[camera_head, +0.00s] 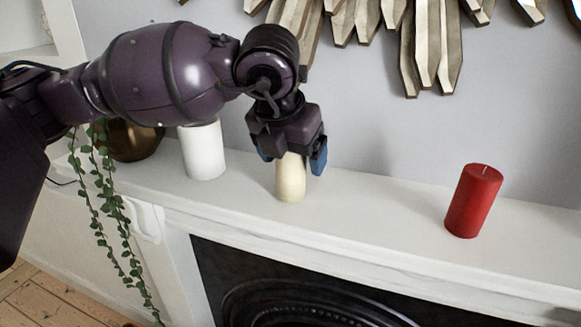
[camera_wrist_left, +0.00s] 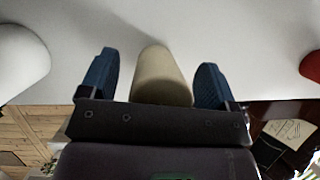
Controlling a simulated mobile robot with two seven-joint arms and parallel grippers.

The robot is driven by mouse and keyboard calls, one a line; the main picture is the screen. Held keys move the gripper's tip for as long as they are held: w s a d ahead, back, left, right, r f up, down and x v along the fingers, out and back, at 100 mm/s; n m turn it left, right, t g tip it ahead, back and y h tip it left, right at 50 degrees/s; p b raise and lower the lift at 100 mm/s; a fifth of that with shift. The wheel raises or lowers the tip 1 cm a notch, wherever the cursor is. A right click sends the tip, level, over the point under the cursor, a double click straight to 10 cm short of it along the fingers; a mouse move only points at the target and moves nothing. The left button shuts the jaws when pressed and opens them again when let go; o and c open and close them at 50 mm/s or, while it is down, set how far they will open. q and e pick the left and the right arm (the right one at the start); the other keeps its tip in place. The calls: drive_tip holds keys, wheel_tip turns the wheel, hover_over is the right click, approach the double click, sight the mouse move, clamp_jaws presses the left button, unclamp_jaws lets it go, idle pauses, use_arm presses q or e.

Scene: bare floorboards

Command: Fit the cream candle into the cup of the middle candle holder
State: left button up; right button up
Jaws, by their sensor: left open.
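The cream candle (camera_head: 290,180) stands upright on the white mantelpiece, between a white candle and a red one. My left gripper (camera_head: 293,160) is above it, pointing down, with its blue fingers open on either side of the candle's upper part. In the left wrist view the cream candle (camera_wrist_left: 160,78) lies between the two spread fingers (camera_wrist_left: 158,62), with a gap on each side. The gripper hides the candle's top in the head view. I can make out no candle holder in either view. My right gripper is not in view.
The white candle (camera_head: 203,150) stands left of the cream one, the red candle (camera_head: 473,202) farther right. A brown pot (camera_head: 132,141) with a trailing plant (camera_head: 107,205) is at far left. The mantelpiece (camera_head: 380,207) is clear between cream and red candles. Its front edge drops to a fireplace.

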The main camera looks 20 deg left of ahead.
use_arm(q)
drive_tip(key=c, duration=1.1)
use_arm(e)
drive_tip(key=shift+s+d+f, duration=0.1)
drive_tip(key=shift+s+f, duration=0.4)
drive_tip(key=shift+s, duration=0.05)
use_arm(q)
drive_tip(key=shift+s+r+b, duration=0.2)
drive_tip(key=shift+r+b, duration=0.2)
drive_tip(key=shift+r, duration=0.05)
wheel_tip(320, 180, up, 6)
drive_tip(key=shift+r+b, duration=0.2)
drive_tip(key=shift+b, duration=0.15)
drive_tip(key=shift+s+a+f+b, duration=0.15)
drive_tip(key=shift+s+b, duration=1.65)
drive_tip(key=shift+s, duration=3.1)
drive_tip(key=shift+s+a+b, duration=0.2)
drive_tip(key=shift+s+b, duration=1.55)
drive_tip(key=shift+s, duration=3.15)
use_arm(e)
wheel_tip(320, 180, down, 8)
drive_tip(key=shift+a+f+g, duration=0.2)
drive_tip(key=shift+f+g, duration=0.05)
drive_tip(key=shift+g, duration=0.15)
